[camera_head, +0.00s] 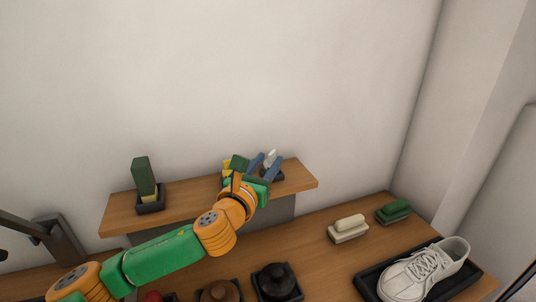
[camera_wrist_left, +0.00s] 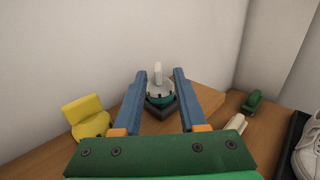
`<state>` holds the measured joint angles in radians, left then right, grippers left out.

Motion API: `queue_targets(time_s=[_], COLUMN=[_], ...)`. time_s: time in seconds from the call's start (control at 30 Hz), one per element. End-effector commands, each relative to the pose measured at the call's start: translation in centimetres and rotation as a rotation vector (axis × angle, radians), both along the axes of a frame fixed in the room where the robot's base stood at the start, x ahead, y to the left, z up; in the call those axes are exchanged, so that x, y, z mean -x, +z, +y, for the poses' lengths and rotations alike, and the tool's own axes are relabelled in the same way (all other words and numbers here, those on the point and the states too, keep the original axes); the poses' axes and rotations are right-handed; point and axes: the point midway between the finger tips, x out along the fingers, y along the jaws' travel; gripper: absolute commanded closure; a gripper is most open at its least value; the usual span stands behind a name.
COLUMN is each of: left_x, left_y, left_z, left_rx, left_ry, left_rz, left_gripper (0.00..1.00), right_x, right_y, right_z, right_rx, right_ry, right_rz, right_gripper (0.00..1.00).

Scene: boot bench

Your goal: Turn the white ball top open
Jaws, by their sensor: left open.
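The white top (camera_wrist_left: 158,72) stands upright on a round white and dark green body in a dark square holder (camera_wrist_left: 163,109) on the wooden shelf. In the head view the white top (camera_head: 271,156) shows between blue fingers, with its body partly hidden. My left gripper (camera_wrist_left: 160,78) is open and empty, one blue finger to each side of the white top in the wrist picture. It also shows in the head view (camera_head: 267,163). I see no contact, and cannot tell whether the fingertips reach fully around it. My right gripper is out of view.
A green and yellow piece (camera_head: 144,180) stands at the shelf's left. Brushes (camera_head: 348,228), a white shoe (camera_head: 425,272) and dark round tins (camera_head: 277,281) are on the bench below. The wall is close behind.

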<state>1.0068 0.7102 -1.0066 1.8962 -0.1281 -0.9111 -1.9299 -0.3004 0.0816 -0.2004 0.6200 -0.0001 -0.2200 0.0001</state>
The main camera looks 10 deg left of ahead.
Motion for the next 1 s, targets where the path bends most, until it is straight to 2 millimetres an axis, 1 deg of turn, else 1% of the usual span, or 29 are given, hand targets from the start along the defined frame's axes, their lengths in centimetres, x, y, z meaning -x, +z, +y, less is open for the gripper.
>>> queue_targets(time_s=[0.03,0.1,0.3,0.63,0.67,0.7,0.77,0.8,1.0], left_x=[-0.7,-1.7,-3.4,-3.7,-3.7,-3.7,-3.7,-3.7,-3.7], left_y=[0.3,0.2,0.1,0.0,0.0,0.0,0.0,0.0,0.0], left_z=[-0.1,-0.2,-0.4,-0.5,-0.5,-0.5,-0.5,-0.5,-0.5], left_rx=[0.001,0.0,-0.001,-0.001,-0.001,-0.001,-0.001,-0.001,-0.001], left_ry=[0.002,0.002,0.002,0.001,0.001,0.001,0.001,0.002,0.002], left_rz=[0.001,0.002,0.0,0.0,0.0,0.0,0.0,0.0,0.0], left_gripper=[0.59,0.59,0.59,0.59,0.67,0.78,0.94,1.0,1.0], right_x=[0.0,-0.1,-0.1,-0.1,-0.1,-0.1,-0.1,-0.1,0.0], right_y=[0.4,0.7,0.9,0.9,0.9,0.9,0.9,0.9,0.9], right_z=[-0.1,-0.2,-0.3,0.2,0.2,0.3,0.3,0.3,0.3], right_rx=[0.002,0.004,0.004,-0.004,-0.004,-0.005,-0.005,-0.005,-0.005], right_ry=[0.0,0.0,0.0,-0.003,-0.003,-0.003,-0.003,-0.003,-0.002], right_rz=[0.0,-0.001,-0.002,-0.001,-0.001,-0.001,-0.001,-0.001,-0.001], right_gripper=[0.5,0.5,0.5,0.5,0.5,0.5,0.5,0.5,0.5])
